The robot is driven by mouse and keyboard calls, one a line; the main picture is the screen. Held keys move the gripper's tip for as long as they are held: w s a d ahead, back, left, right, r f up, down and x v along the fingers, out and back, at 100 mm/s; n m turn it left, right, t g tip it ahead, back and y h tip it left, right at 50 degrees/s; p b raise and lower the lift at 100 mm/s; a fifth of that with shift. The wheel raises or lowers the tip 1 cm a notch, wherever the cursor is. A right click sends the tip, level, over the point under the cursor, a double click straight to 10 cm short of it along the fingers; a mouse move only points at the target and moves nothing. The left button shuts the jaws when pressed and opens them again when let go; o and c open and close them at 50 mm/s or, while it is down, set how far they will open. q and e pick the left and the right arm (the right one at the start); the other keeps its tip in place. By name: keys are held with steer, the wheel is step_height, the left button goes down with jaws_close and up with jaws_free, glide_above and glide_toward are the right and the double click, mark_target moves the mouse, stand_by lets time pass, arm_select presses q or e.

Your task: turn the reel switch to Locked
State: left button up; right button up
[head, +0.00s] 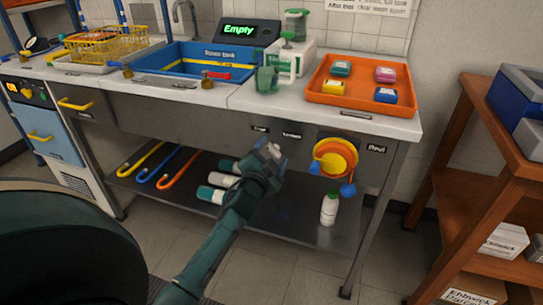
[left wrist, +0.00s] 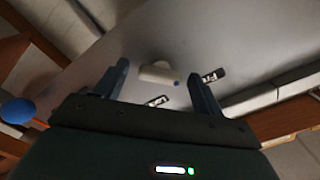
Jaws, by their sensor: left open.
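The reel switch is a small cream-coloured knob (head: 272,150) on the grey front panel under the counter. In the left wrist view the switch (left wrist: 158,73) is a pale rounded lever with a small dark tip. Two small dark labels (head: 292,134) sit by it; their text is too small to read surely. My left gripper (head: 268,158) is open in front of the panel. In the left wrist view its fingers (left wrist: 156,88) stand either side of the knob, with gaps showing. I cannot tell the switch's setting. My right gripper is not in view.
An orange and yellow reel (head: 335,158) with blue balls hangs right of the switch, beside a "Reel" label (head: 377,148). A lower shelf (head: 290,225) holds a white bottle (head: 329,208) and several others. A wooden rack (head: 490,190) stands at the right.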

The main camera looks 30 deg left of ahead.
arm_select(q)
steer(key=shift+c, duration=0.2)
steer(key=c, duration=1)
steer(key=shift+o, duration=0.2)
